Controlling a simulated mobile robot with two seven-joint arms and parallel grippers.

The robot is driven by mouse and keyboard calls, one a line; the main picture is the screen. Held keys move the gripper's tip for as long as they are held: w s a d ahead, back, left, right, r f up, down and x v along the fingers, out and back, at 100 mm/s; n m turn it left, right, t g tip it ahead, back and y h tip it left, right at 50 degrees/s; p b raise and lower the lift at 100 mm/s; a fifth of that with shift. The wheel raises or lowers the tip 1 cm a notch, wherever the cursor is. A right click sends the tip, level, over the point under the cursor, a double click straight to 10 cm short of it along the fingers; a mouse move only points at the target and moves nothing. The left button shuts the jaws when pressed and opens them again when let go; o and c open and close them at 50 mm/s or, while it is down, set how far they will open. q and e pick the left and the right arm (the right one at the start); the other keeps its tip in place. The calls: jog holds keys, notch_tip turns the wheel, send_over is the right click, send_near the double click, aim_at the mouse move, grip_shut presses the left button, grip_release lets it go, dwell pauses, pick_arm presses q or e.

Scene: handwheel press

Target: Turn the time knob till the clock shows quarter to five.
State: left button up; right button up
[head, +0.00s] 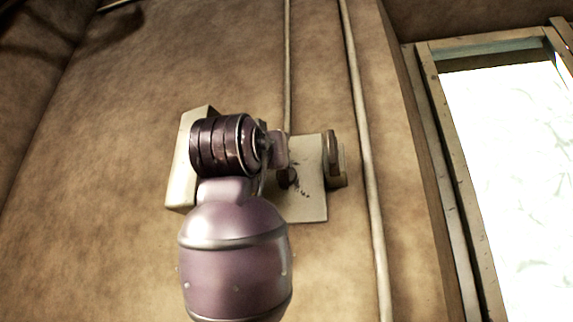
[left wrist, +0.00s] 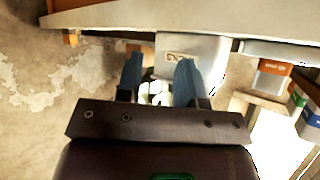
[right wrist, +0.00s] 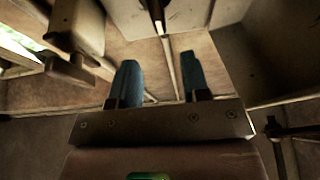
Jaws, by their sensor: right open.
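In the head view a cream plate (head: 312,205) with small dark marks is on the brown wall, and a small dark round part (head: 288,177) sits at its left, perhaps the knob. My arm covers much of this spot. I cannot make out a clock face or read a time. My right gripper (right wrist: 159,57) is open in the right wrist view, with nothing between its blue fingers but wall and a pipe behind. My left gripper (left wrist: 158,58) has its fingers apart in the left wrist view, with a pale labelled box (left wrist: 190,50) beyond them.
A cream box (head: 183,165) stands out from the wall behind my arm. A brown lever-like part (head: 332,152) is right of the plate. Two thin pipes (head: 362,120) run up the wall. A bright framed window (head: 510,150) is at the right. Orange-and-white boxes (left wrist: 272,75) show in the left wrist view.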

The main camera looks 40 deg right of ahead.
aim_at(285, 173)
jog(key=shift+p+x, duration=1.8)
jog(key=shift+x, duration=3.55)
pick_arm(q)
jog(key=shift+a+v, duration=0.2)
jog(key=shift+v, duration=0.9)
jog(key=shift+r, duration=0.1)
jog(key=shift+r, duration=0.1)
pick_arm(e)
jog(key=shift+a, duration=0.1)
grip_shut()
